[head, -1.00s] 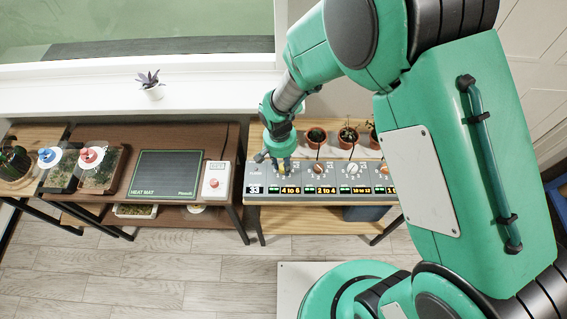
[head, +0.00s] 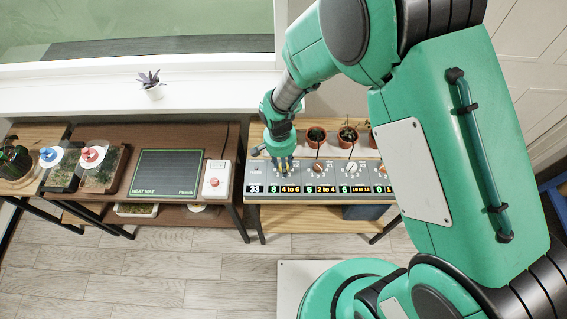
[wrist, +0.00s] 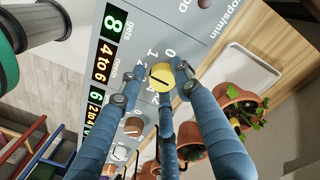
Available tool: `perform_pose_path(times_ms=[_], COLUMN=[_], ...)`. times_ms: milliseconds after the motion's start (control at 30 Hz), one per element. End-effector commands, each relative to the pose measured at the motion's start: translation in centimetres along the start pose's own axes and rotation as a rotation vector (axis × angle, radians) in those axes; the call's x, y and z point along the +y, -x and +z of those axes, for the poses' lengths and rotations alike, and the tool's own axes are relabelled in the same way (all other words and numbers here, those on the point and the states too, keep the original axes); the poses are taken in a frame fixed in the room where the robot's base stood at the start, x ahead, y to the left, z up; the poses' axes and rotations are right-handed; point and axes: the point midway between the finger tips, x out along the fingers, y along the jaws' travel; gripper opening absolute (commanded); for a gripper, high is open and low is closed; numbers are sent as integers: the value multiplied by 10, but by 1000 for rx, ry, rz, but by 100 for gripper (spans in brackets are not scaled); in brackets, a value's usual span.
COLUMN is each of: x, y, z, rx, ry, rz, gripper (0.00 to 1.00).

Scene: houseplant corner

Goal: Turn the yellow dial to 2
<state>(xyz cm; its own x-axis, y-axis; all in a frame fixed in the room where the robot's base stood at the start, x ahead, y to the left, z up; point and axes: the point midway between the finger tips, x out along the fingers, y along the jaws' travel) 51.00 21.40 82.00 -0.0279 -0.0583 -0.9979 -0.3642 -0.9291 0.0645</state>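The yellow dial (wrist: 160,76) is a round knob with a dark line across its face, on the grey control panel (head: 254,169). Numbers, including 0 and 1, are printed around it, partly covered by my fingers. I cannot tell which number the line points to. My gripper (head: 282,165) is over the dial, pointing down. In the wrist view its blue fingers (wrist: 158,82) stand around the dial, with a small gap at the left finger. Contact at the other fingers is unclear. The display below this dial (wrist: 113,22) reads 8, beside 4 to 6.
Potted seedlings (head: 316,136) stand behind the panel.

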Motion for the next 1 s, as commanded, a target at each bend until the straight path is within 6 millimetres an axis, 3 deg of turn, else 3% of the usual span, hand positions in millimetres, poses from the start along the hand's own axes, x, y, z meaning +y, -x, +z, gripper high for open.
perform_pose_path(times_ms=[67, 567, 767, 1000], x=[2, -1, -1, -1], y=[-3, 7, 27, 65], z=[3, -2, -2, -1], rx=[-5, 3, 4, 3], ry=[2, 2, 2, 2], rz=[5, -2, -3, -2], gripper=[47, 47, 47, 47])
